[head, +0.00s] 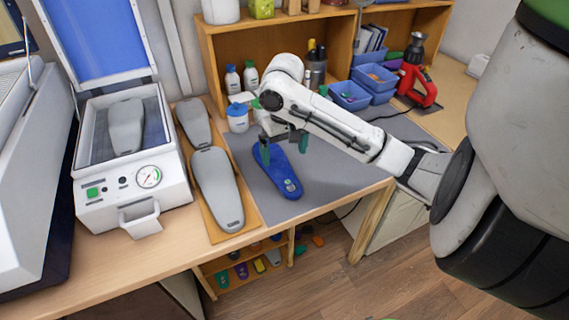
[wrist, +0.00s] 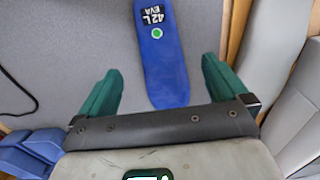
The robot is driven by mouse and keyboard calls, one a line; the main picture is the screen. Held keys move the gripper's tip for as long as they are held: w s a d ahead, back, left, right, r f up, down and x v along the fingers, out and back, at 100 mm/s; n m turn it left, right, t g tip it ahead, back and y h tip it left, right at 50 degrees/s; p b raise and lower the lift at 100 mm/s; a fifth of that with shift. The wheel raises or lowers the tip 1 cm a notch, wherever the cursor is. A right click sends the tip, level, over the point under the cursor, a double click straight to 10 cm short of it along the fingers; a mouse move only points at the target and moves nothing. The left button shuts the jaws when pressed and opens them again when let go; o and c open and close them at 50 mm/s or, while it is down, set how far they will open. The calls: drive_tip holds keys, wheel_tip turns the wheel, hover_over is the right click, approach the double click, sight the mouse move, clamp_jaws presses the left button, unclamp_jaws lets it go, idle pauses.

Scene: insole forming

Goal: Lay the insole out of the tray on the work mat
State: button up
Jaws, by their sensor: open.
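The blue insole (head: 278,172) lies flat on the grey work mat (head: 331,176), its long side running from the back to the front edge. In the wrist view the insole (wrist: 160,70) shows its "42 L EVA" label and a green dot. My gripper (head: 284,147), with green fingers, is over the back part of the insole. In the wrist view my gripper (wrist: 161,66) is open, with a finger on each side of the insole and a clear gap to both. I cannot make out which container is the insole's tray.
Two grey foot forms (head: 217,188) lie on a wooden board left of the mat. A white press (head: 130,185) with a raised blue lid stands farther left. Bottles (head: 238,118), blue bins (head: 350,96) and a red tool (head: 417,85) stand behind. The mat's right part is clear.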

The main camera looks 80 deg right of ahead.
drive_tip(key=shift+r, duration=1.85)
idle(1.1)
